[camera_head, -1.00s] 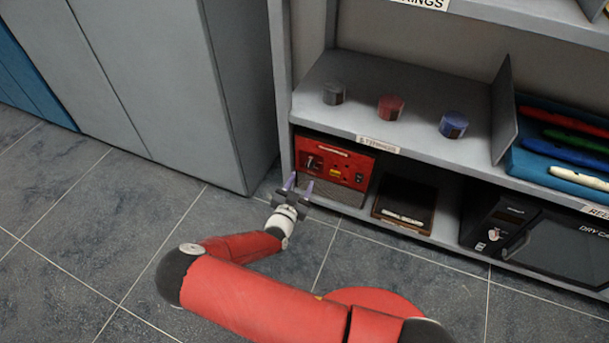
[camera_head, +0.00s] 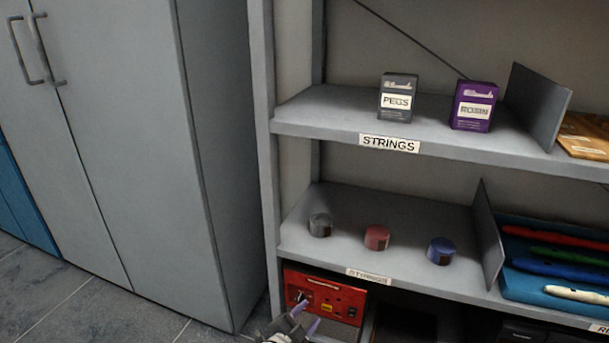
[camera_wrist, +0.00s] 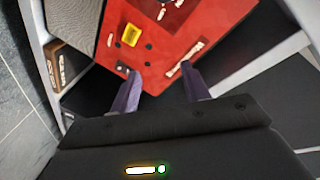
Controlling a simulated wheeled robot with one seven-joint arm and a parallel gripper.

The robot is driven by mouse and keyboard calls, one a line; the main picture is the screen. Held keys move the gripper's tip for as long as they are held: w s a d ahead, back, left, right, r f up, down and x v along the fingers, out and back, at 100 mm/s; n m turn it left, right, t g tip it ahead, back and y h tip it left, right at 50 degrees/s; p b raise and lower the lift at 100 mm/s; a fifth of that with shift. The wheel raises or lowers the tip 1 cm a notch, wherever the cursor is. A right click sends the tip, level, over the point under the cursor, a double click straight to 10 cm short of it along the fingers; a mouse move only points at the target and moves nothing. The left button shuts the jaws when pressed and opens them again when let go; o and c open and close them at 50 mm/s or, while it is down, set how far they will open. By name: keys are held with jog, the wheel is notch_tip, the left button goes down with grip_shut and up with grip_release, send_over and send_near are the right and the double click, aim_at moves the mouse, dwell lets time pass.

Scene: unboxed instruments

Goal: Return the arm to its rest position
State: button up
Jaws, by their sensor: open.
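My gripper (camera_head: 300,318) shows at the bottom edge of the head view, in front of the lower shelf. Its two purple fingers stand apart with nothing between them, as the wrist view (camera_wrist: 160,90) also shows. The red box (camera_head: 326,297) with a dark knob and a yellow part sits on the lowest shelf just beyond the fingers. In the wrist view the red box (camera_wrist: 175,38) fills the top middle, ahead of the fingertips. I cannot tell whether the fingers touch it. Most of my arm is out of view.
The grey shelf unit (camera_head: 262,150) holds a grey box (camera_head: 398,97) and a purple box (camera_head: 474,106) above, and grey (camera_head: 320,225), red (camera_head: 377,237) and blue (camera_head: 440,250) round pieces below. A grey cabinet (camera_head: 120,130) stands at left. Tiled floor (camera_head: 60,310) shows at lower left.

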jog(key=s+d+r+m+g+y, duration=0.1)
jog(key=s+d+r+m+g, duration=0.4)
jog(key=m, duration=0.6)
jog(key=s+d+r+m+g, duration=0.25)
jog(key=d+r+m, duration=0.35)
jog(key=m, duration=0.4)
jog(key=s+d+r+m+g+y, duration=0.1)
jog(key=s+d+r+m+g, duration=0.3)
jog(key=r+m, duration=0.5)
jog(key=s+r+m+t+y, duration=0.1)
jog(key=s+r+m+y, duration=0.2)
jog(key=m, duration=1)
jog(key=s+r+m+t+y, duration=0.2)
jog(key=s+r+m+y, duration=0.2)
jog(key=s+r+m, duration=0.6)
jog(key=s+m, duration=0.3)
jog(key=shift+m, duration=0.3)
jog(key=shift+r, duration=0.1)
